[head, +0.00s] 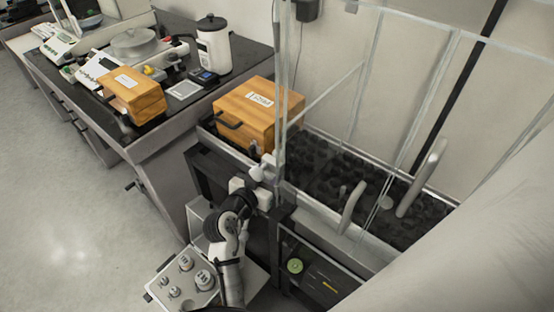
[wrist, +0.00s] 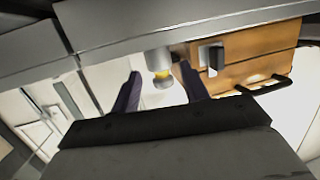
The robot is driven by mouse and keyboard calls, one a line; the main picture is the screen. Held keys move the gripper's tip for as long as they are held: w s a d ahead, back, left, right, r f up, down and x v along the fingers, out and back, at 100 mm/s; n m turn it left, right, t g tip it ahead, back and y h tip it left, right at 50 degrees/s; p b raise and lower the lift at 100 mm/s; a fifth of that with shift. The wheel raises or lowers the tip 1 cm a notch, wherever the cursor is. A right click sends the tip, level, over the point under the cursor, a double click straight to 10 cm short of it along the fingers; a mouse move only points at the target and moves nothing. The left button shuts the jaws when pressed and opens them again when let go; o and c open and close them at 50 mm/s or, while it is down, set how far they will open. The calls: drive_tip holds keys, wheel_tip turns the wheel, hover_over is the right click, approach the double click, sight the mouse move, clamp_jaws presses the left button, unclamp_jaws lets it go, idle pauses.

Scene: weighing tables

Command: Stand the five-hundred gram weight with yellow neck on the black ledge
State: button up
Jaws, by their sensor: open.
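The weight with the yellow neck (wrist: 160,64) shows in the wrist view as a short pale metal cylinder. That view looks upside down, with the weight's base against a long grey ledge-like surface (wrist: 110,48) and its neck and knob pointing down in the picture. My gripper (wrist: 160,76) is open, one dark finger on each side of the neck and knob, with a gap on both sides. In the head view my gripper (head: 259,178) is at the front edge of the bench by the glass enclosure; the weight is hard to make out there. The black ledge (head: 222,143) seems to be the dark strip along that edge.
A wooden box (head: 258,113) with a black handle stands close behind my gripper. Clear panels (head: 350,80) rise to the right. A grey tray (head: 160,291) holds several weights below. Another wooden box (head: 133,94) stands on the left table. The floor at left is free.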

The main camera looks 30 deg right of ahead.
drive_tip(key=x, duration=0.2)
drive_tip(key=shift+w+d, duration=0.15)
drive_tip(key=shift+d, duration=0.15)
drive_tip(key=p+x, duration=0.2)
drive_tip(key=x, duration=0.2)
drive_tip(key=shift+d, duration=0.25)
drive_tip(key=shift+w+d+f, duration=0.2)
drive_tip(key=shift+w+d, duration=0.05)
drive_tip(key=shift+d, duration=0.05)
clamp_jaws()
